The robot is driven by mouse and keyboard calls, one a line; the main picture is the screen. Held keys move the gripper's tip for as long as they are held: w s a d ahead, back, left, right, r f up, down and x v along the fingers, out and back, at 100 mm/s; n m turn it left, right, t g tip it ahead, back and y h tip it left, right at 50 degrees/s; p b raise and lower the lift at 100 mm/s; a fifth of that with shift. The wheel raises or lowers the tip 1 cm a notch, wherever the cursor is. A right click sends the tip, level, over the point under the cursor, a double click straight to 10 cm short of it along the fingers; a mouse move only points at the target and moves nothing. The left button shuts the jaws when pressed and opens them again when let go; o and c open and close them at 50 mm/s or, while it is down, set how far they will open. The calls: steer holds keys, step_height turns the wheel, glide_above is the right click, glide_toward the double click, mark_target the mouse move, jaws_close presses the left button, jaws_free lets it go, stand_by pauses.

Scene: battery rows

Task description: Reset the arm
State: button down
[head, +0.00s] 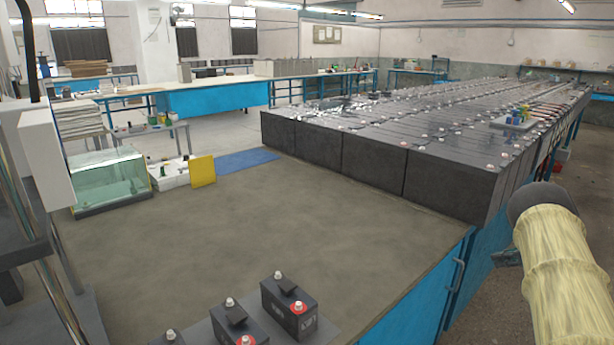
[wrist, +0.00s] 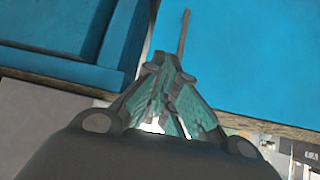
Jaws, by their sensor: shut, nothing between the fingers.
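My arm (head: 555,262) shows at the right edge of the head view, in a pale yellow cover with a dark rounded joint. It is beside the blue front of the bench, over the floor. My gripper (wrist: 168,68) shows in the wrist view with its fingers drawn together and nothing held between them. Blue panels (wrist: 245,60) lie beyond the fingertips. A thin grey bar (wrist: 184,35) shows just past the tips; I cannot tell if they touch it. In the head view the gripper is mostly hidden by the arm.
The brown bench top (head: 270,225) is largely bare. Small black batteries (head: 289,305) stand at its near edge. Rows of large dark batteries (head: 465,185) fill the back right. A glass tank (head: 110,182) and a yellow plate (head: 202,171) stand at the left. A handle (head: 455,285) projects from the bench front.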

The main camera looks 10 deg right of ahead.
steer(key=s+a+f+m+h+p, duration=0.1)
steer(key=a+f, duration=0.4)
steer(key=a, duration=0.3)
steer(key=s+a+f+m+t+p, duration=0.15)
steer(key=a+f, duration=0.25)
steer(key=a, duration=0.5)
steer(key=s+a+f+m+h+p, duration=0.1)
steer(key=a+f+m+p, duration=0.1)
steer(key=a+f, duration=0.45)
steer(key=s+a+f+m+g+h+p, duration=0.1)
steer(key=s+a, duration=0.3)
steer(key=a, duration=0.2)
steer(key=s+a+f+g, duration=0.1)
steer(key=s+a, duration=0.3)
steer(key=a, duration=0.3)
steer(key=s+a+f+g+p, duration=0.2)
steer(key=s+a+g, duration=0.2)
steer(key=s+a, duration=1.25)
steer(key=s+a+r+g+p, duration=0.1)
steer(key=s+a+r+g, duration=0.1)
steer(key=s, duration=0.8)
steer(key=s+a+r+g+h, duration=0.1)
steer(key=s+a+r, duration=0.3)
steer(key=s, duration=0.6)
steer(key=shift+s+a+g+p, duration=0.25)
steer(key=shift+a+g+p, duration=0.15)
steer(key=shift+a+g, duration=0.4)
steer(key=shift+a, duration=0.15)
